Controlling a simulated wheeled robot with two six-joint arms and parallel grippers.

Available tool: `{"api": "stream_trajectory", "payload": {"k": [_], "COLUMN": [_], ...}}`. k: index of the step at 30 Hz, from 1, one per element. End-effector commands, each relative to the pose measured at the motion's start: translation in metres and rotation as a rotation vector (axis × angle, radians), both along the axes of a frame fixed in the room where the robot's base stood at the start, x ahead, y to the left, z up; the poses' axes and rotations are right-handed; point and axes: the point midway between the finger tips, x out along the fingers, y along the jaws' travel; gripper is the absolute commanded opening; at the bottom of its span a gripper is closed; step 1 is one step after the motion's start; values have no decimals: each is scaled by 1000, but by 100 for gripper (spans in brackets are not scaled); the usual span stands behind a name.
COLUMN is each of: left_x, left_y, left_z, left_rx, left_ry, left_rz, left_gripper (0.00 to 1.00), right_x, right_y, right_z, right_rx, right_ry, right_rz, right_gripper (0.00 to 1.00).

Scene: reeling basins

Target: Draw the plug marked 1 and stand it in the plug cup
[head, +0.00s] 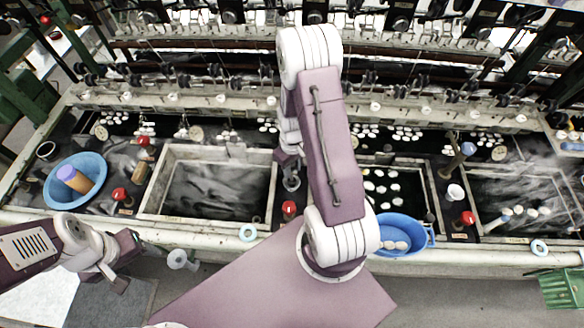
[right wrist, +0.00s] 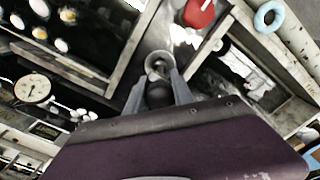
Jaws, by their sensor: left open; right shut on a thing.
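My right gripper (head: 291,182) hangs over the divider beside the left basin (head: 150,192) in the head view. In the right wrist view, its fingers (right wrist: 158,88) are shut on a small dark rounded thing with a pale metal ring (right wrist: 157,63) at its far end. It may be the plug; no number is legible. A white cup (head: 455,192) stands on the divider to the right; I cannot tell whether it is the plug cup. My left gripper (head: 121,284) is open and empty at the lower left, in front of the bench.
A red knob (head: 289,208) stands near the right gripper and also shows in the right wrist view (right wrist: 199,14). Reeling machinery runs along the back.

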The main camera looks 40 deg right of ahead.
Motion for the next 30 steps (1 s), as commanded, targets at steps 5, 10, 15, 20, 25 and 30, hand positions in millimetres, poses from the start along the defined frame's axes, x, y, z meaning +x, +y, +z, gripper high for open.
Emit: {"api": "stream_trajectory", "payload": {"k": [5,10,15,20,25,30], "left_x": [0,0,0,0,0,0], "left_y": [0,0,0,0,0,0], "left_z": [-3,-5,-7,-7,-7,-7], "left_rx": [0,0,0,0,0,0], "left_ry": [0,0,0,0,0,0], "left_rz": [0,0,0,0,0,0], "left_gripper": [62,62,62,62,62,62], "right_x": [0,0,0,0,0,0], "right_y": [0,0,0,0,0,0], "right_z": [-3,-6,-8,-9,-9,-7], "right_rx": [0,0,0,0,0,0], "right_ry": [0,0,0,0,0,-1], "right_rz": [0,0,0,0,0,0], "right_gripper": [0,0,0,54,54,54]}}
